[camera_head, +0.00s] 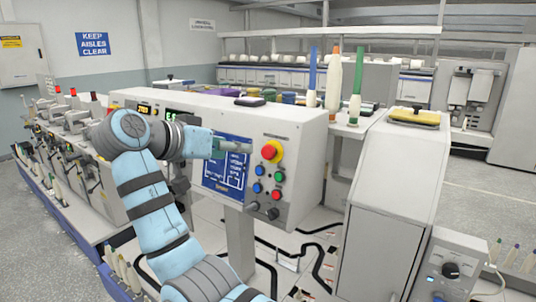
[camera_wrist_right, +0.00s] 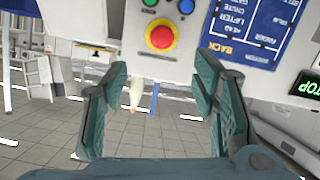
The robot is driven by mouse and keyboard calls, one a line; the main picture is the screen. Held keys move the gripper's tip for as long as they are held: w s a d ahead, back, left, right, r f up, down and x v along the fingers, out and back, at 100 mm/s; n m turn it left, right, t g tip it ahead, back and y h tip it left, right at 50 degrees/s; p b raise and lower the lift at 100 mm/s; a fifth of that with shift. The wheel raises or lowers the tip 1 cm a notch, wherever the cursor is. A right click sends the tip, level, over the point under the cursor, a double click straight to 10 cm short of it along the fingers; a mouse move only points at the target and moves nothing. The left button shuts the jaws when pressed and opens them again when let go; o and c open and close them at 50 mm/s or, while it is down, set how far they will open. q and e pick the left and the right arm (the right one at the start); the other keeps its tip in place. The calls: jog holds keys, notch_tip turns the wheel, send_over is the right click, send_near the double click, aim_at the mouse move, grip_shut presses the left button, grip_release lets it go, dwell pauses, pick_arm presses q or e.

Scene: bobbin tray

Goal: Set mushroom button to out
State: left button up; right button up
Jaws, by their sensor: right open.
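The red mushroom button (camera_head: 268,152) sits on a yellow collar at the upper right of the grey control panel's face (camera_head: 295,150). In the right wrist view the button (camera_wrist_right: 160,37) appears at the top centre, with the panel upside down. I cannot tell from its height whether it is in or out. My right gripper (camera_head: 236,146) is just left of the button in the head view. In the right wrist view its teal fingers (camera_wrist_right: 158,72) are spread apart, with the button beyond the gap between them and nothing held. My left gripper is not in view.
Blue, green and red buttons (camera_head: 280,177) and dark knobs (camera_head: 273,213) lie below the mushroom button. A blue display panel (camera_head: 226,172) is to its left. Tall bobbins (camera_head: 334,85) stand behind the panel. A grey cabinet (camera_head: 385,205) stands to the right.

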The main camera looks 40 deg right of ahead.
aim_at(266, 152)
jog(key=p+x, duration=0.1)
jog(key=x, duration=1.3)
jog(key=shift+w+d+f, duration=0.2)
jog(key=shift+a, duration=0.1)
jog(key=shift+c, duration=0.3)
grip_shut()
